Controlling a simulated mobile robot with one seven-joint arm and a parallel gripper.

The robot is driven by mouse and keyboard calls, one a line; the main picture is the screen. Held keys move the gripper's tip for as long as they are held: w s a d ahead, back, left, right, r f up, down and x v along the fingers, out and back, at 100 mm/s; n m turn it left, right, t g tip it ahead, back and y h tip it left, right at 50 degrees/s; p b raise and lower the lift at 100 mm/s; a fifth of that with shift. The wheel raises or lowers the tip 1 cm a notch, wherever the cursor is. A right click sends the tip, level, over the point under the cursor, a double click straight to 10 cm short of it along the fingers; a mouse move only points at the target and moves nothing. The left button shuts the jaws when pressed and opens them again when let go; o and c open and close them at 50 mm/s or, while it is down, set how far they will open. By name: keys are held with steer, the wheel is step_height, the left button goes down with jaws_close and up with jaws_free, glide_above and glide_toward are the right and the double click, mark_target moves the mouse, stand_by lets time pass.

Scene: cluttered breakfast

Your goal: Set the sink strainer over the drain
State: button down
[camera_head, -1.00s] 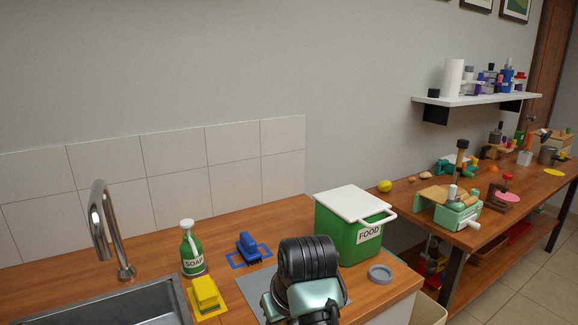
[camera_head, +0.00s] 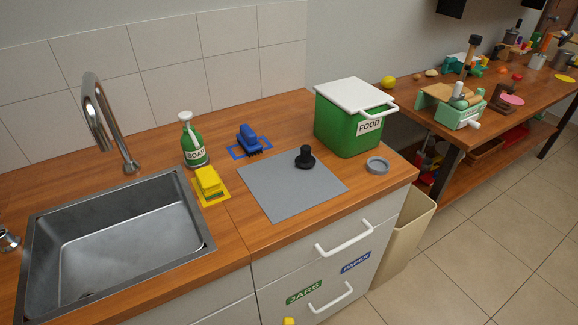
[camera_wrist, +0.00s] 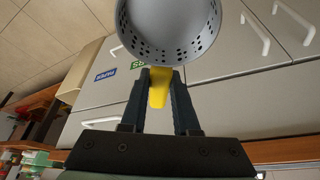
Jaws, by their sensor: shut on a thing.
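In the wrist view my gripper (camera_wrist: 160,88) is shut on the yellow tab of the sink strainer (camera_wrist: 168,40). The strainer is a grey metal cup with rows of small holes, cut off by the top edge. It is held in the air in front of the pale drawer fronts. In the head view the steel sink (camera_head: 125,235) lies at the left, its basin empty. A faint dark spot on its floor may be the drain. My gripper is out of the head view; a small yellow piece (camera_head: 289,321) shows at its bottom edge, possibly the tab.
A tall tap (camera_head: 100,115) stands behind the sink. Right of it are a soap bottle (camera_head: 194,143), yellow sponge (camera_head: 208,181), blue brush (camera_head: 249,140), grey mat (camera_head: 285,190) with a black stopper (camera_head: 305,157), green food bin (camera_head: 347,130) and grey ring (camera_head: 377,165).

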steer(key=shift+s+f, duration=0.4)
steer(key=shift+s, duration=0.05)
step_height(320, 180, up, 10)
steer(key=p, duration=0.9)
steer(key=shift+f, duration=0.2)
steer(key=shift+w, duration=0.1)
